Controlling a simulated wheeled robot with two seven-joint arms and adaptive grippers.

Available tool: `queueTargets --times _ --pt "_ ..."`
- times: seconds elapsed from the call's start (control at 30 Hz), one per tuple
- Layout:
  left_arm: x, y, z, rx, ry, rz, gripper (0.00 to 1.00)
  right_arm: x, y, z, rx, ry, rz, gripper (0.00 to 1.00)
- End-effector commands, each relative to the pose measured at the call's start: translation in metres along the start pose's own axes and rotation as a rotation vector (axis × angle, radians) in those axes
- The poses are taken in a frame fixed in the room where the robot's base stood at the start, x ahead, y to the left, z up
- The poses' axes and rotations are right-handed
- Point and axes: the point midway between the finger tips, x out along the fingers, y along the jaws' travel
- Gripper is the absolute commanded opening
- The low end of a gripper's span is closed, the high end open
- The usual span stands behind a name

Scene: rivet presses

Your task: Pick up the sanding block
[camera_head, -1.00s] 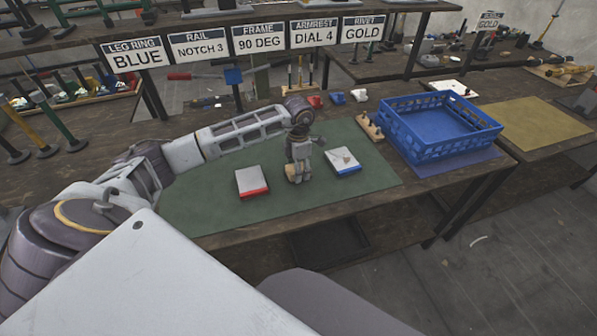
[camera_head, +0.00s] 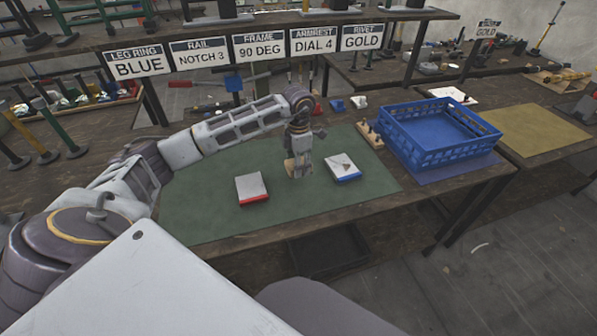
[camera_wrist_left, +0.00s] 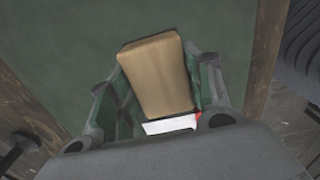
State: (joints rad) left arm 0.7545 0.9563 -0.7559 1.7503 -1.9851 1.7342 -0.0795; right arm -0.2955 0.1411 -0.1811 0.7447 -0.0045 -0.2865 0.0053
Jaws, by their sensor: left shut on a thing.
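The sanding block, a tan wooden block, shows large in the left wrist view (camera_wrist_left: 157,76), between the two fingers of my left gripper (camera_wrist_left: 158,88). The gripper is shut on it. In the head view my left gripper (camera_head: 299,166) points down over the green mat (camera_head: 225,215), and the block (camera_head: 290,168) is partly hidden behind its fingers. The block appears to be slightly above the mat. My right gripper is not in view.
A pad with a red edge (camera_head: 251,188) lies left of the gripper, and one with a blue edge (camera_head: 343,167) lies close on its right. A blue crate (camera_head: 440,158) stands farther right. The front of the mat is clear.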

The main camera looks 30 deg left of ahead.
Motion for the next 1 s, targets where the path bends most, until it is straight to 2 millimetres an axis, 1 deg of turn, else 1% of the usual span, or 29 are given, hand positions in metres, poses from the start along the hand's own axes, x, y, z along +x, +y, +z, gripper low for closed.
queueTargets --times 0.03,0.1,0.2,0.33,0.5,0.87,0.9,1.0 --pt "-0.009 0.001 0.001 0.000 -0.002 0.003 0.25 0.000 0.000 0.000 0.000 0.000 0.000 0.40" --pt "-0.018 0.001 0.001 0.001 -0.002 0.002 0.25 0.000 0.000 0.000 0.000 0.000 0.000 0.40" --pt "-0.030 0.001 0.000 0.000 -0.001 0.002 0.25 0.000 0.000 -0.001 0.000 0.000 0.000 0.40" --pt "-0.040 0.001 0.000 0.000 0.000 0.001 0.25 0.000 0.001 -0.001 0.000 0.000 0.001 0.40" --pt "-0.045 0.000 0.000 0.000 0.001 0.000 0.25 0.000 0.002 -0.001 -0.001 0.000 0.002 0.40" --pt "-0.045 0.000 0.000 0.000 0.001 0.000 0.25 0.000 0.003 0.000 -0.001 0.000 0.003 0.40" --pt "-0.044 0.000 0.000 0.000 0.001 0.000 0.48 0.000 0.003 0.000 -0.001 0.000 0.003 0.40" --pt "-0.044 0.000 0.000 0.000 0.001 0.000 0.35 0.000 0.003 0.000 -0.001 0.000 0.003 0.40"
